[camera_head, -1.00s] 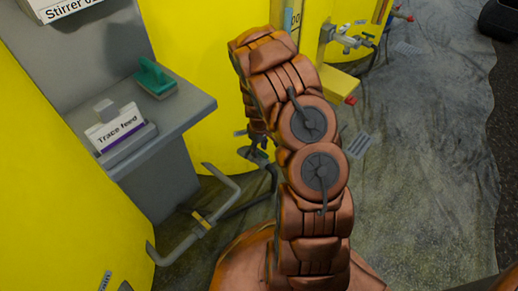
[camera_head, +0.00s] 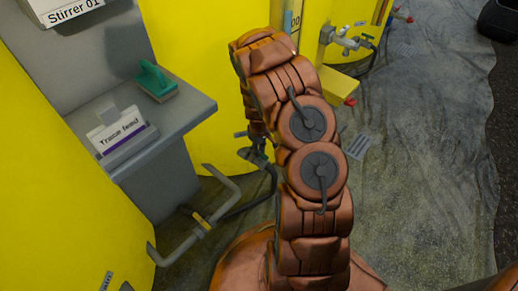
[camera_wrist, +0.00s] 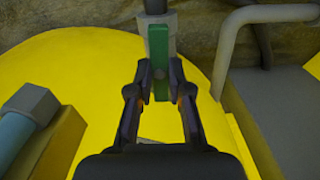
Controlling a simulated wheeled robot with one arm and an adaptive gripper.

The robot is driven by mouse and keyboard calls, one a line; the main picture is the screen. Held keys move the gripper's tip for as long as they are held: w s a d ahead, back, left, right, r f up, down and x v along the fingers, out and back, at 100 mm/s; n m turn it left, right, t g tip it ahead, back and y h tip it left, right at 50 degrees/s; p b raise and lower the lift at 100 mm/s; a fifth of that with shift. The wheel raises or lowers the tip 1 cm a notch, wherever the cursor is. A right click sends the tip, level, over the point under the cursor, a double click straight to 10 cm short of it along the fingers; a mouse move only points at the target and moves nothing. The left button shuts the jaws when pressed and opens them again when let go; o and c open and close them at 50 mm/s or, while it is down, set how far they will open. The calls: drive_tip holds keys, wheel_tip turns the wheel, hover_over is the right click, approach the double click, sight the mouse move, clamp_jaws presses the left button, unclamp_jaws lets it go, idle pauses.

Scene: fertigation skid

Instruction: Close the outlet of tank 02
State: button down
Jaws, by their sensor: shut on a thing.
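In the wrist view my gripper (camera_wrist: 160,70) has its two dark fingers on either side of a narrow green lever (camera_wrist: 159,48) and is shut on it. The lever stands upright in the picture, in front of a grey outlet fitting (camera_wrist: 174,38) with a dark pipe above it. A yellow tank (camera_wrist: 85,60) fills the area behind. In the head view the gripper is mostly hidden behind my copper-coloured arm, low beside the middle yellow tank (camera_head: 196,85). The green lever cannot be made out there, and no tank number is readable.
Another valve (camera_head: 348,41) sits on the far tank. The sheeted floor on the right (camera_head: 430,160) is open.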

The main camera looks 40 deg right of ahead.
drive_tip(key=m+p, duration=0.2)
drive_tip(key=m, duration=0.1)
drive_tip(key=shift+r+p, duration=0.2)
drive_tip(key=shift+p, duration=0.2)
drive_tip(key=m+p, duration=0.2)
drive_tip(key=m, duration=0.3)
drive_tip(key=shift+f+p, duration=0.1)
drive_tip(key=shift+p, duration=0.25)
drive_tip(key=m, duration=0.5)
drive_tip(key=shift+f+p, duration=0.1)
drive_tip(key=shift+p, duration=0.3)
drive_tip(key=shift+m, duration=2.2)
drive_tip(key=c, duration=1.1)
unclamp_jaws()
